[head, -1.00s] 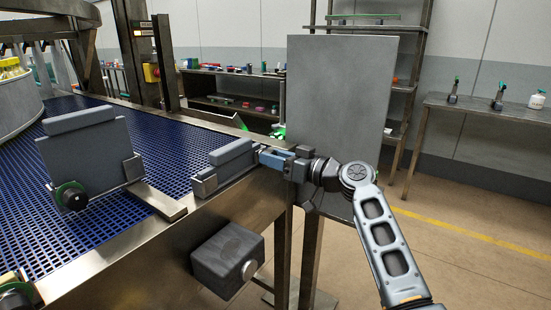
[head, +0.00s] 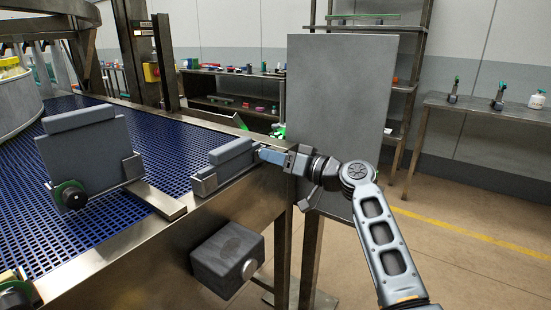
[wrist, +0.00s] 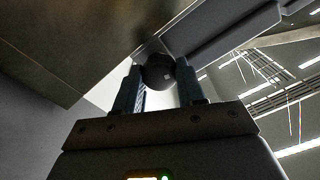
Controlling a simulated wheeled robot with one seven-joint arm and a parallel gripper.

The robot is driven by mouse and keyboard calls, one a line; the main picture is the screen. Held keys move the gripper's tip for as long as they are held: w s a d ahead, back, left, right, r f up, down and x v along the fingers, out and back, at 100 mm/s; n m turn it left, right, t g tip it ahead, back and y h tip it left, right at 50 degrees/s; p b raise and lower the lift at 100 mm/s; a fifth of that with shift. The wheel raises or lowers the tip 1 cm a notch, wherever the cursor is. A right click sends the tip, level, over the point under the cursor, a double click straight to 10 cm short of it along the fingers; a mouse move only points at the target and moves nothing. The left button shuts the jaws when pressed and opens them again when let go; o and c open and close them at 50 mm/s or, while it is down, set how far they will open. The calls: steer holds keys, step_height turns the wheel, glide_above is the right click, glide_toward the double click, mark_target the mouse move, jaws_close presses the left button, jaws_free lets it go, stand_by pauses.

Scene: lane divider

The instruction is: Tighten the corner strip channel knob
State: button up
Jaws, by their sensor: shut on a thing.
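The corner strip (head: 230,151) is a grey block seated in a metal channel (head: 204,186) at the conveyor's near corner. My gripper (head: 263,155) is at the right end of this channel, level with the conveyor edge. In the wrist view a dark round knob (wrist: 158,72) sits between the two fingers of my gripper (wrist: 160,84), which are shut on it. The knob is hidden behind the fingers in the head view. I cannot tell how tight it is.
A larger grey plate (head: 88,150) with a green-rimmed knob (head: 70,196) stands on the blue belt (head: 150,140) at left. A dark box (head: 226,258) hangs under the conveyor's side rail. A grey panel (head: 340,110) stands close behind my arm. Floor at right is clear.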

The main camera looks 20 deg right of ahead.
steer(key=shift+d+f+m+p, duration=0.1)
steer(key=shift+m+p, duration=1.4)
steer(key=shift+m, duration=2.2)
steer(key=shift+d+f+m+p, duration=0.1)
steer(key=shift+m+p, duration=1.35)
steer(key=shift+m, duration=2.25)
steer(key=shift+f, duration=0.1)
steer(key=o, duration=1.1)
steer(key=shift+a, duration=0.1)
steer(key=shift+c, duration=0.2)
steer(key=v, duration=0.7)
steer(key=shift+s+d+b, duration=0.25)
steer(key=shift+s+b, duration=0.05)
